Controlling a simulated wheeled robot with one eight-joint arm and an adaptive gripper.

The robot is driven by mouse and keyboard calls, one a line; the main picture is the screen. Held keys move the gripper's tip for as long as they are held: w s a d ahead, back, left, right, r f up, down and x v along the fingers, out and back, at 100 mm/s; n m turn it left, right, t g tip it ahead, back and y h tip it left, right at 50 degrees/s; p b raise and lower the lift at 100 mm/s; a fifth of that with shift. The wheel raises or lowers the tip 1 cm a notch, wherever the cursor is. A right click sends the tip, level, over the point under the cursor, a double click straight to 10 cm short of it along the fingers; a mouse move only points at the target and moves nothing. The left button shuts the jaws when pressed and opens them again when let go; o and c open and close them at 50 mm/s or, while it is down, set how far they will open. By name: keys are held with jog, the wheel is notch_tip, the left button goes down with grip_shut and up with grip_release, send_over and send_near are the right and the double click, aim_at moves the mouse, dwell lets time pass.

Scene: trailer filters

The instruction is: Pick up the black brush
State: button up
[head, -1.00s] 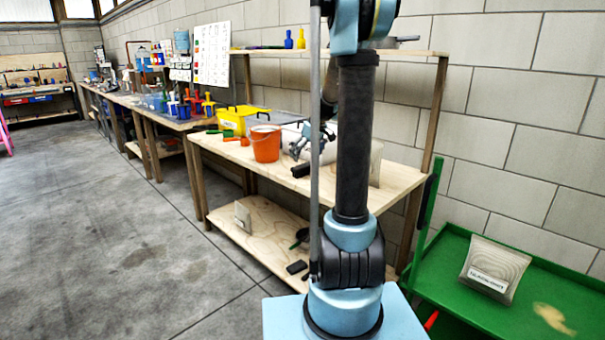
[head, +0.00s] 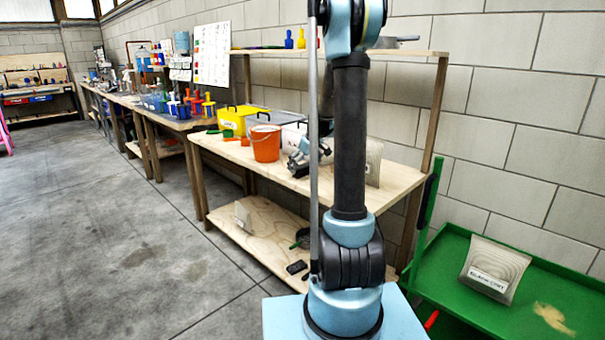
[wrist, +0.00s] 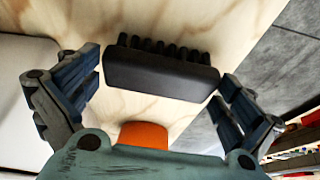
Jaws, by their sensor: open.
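The black brush (wrist: 160,75) lies on the wooden workbench top, with its stubby bristles along its upper side in the wrist view. My gripper (wrist: 160,70) is open, with one finger on each side of the brush and a visible gap at both ends. In the head view my gripper (head: 299,162) is low over the bench, just right of the orange bucket, and hides most or all of the brush there.
The orange bucket (head: 266,144) stands close to my gripper; its orange side also shows below the brush in the wrist view (wrist: 145,133). A yellow bin (head: 238,120) stands further left. A black item (head: 297,267) lies on the lower shelf. A green cart (head: 510,290) is at right.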

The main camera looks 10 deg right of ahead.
aim_at(303, 166)
jog(key=c, duration=0.8)
notch_tip(303, 166, up, 10)
jog(key=shift+r, duration=0.1)
jog(key=o, duration=0.5)
jog(key=c, duration=0.4)
jog(key=shift+s, duration=0.1)
